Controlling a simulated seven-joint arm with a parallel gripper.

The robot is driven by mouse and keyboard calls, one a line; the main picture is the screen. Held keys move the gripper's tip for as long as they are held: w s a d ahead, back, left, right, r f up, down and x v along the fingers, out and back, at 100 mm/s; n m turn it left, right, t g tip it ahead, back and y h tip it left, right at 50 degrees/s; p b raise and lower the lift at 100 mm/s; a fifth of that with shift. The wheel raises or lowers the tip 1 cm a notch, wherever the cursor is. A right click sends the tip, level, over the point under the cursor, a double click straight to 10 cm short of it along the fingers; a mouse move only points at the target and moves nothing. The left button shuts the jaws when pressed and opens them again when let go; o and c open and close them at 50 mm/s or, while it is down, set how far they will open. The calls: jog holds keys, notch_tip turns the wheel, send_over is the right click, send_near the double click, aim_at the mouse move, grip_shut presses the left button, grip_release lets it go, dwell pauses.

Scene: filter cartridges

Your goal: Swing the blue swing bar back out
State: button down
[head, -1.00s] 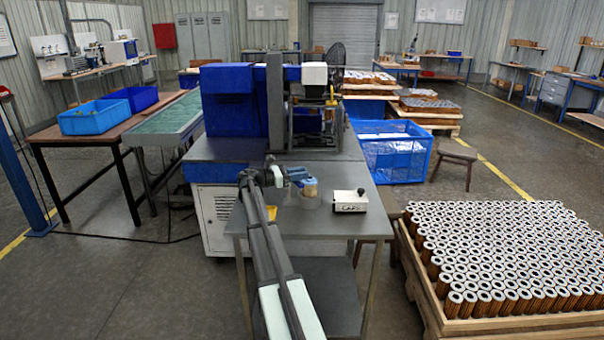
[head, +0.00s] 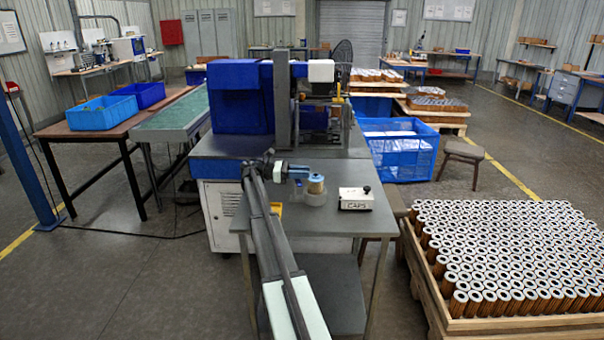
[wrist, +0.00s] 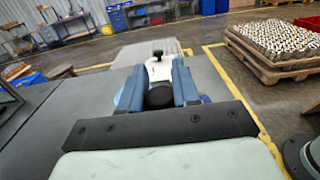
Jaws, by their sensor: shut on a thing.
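No bar is plain to see as the swing bar; a blue horizontal part (head: 266,70) on the machine (head: 240,105), behind a grey upright, may be it, but I cannot tell. My gripper (head: 312,178) is in front of the machine, well apart from that part. In the wrist view the fingers flank a dark round piece (wrist: 160,97), apparently the held cylinder's end. Whether it touches the base is unclear.
A white CAPS box (head: 356,200) with a black knob stands right of my gripper on the metal table (head: 335,222). A pallet of many cartridges (head: 500,255) is at the right. A blue crate (head: 400,155) stands behind.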

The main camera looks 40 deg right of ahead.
jog(key=shift+r, duration=0.1)
jog(key=c, duration=0.9)
grip_release()
jog(key=shift+o, duration=0.2)
jog(key=v, duration=1.2)
